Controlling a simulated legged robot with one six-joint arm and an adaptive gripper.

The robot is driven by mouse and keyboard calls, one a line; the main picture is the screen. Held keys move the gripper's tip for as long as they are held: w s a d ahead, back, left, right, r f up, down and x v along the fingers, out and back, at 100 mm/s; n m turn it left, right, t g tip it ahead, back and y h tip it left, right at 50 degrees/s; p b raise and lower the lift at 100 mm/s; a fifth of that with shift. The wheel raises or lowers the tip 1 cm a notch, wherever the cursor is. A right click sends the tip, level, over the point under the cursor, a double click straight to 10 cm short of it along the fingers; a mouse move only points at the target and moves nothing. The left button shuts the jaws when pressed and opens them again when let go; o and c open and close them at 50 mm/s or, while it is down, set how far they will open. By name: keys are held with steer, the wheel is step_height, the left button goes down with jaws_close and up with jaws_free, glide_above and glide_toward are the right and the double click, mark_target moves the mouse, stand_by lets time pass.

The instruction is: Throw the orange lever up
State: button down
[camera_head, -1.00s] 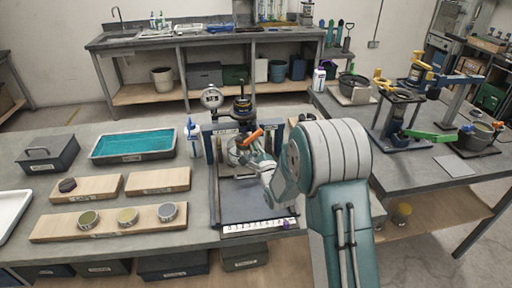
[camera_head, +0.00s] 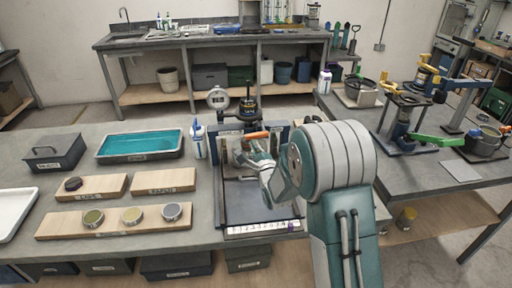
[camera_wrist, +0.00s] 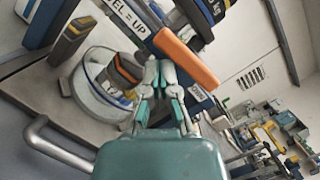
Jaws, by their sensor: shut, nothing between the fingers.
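The orange lever (camera_head: 257,135) sits on the apparatus at the back of the dark plate on the bench, lying close to level in the head view. In the wrist view the orange lever (camera_wrist: 186,57) is a thick bar slanting down to the right, just beyond my fingertips. My gripper (camera_wrist: 159,68) is shut and empty, its tips close under the lever; I cannot tell whether they touch it. In the head view my gripper (camera_head: 246,156) is small, beside the lever and partly merged with the apparatus. A label (camera_wrist: 130,18) ending in "EL = UP" is behind the lever.
A round gauge (camera_head: 218,98) stands behind the apparatus, with a white bottle (camera_head: 198,141) to its left. A teal-filled tray (camera_head: 140,145) and wooden boards with small tins (camera_head: 132,215) lie left. A curved grey pipe (camera_wrist: 55,148) is at lower left in the wrist view.

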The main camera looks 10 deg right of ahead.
steer(key=shift+a, duration=0.1)
stand_by(0.7)
steer(key=f, duration=0.1)
steer(key=s+f, duration=0.1)
steer(key=f, duration=0.1)
steer(key=s+d+f, duration=0.1)
steer(key=shift+s+f, duration=0.15)
steer(key=shift+f, duration=0.05)
steer(key=s, duration=0.2)
steer(key=s+a+f, duration=0.1)
steer(key=s, duration=0.3)
steer(key=shift+s+a+f, duration=0.2)
steer(key=shift+s+f, duration=0.1)
steer(key=shift+f, duration=0.1)
steer(key=shift+s+d, duration=0.2)
steer(key=shift+s, duration=0.05)
steer(key=shift+s+d, duration=0.1)
steer(key=shift+d, duration=0.25)
steer(key=shift+a, duration=0.15)
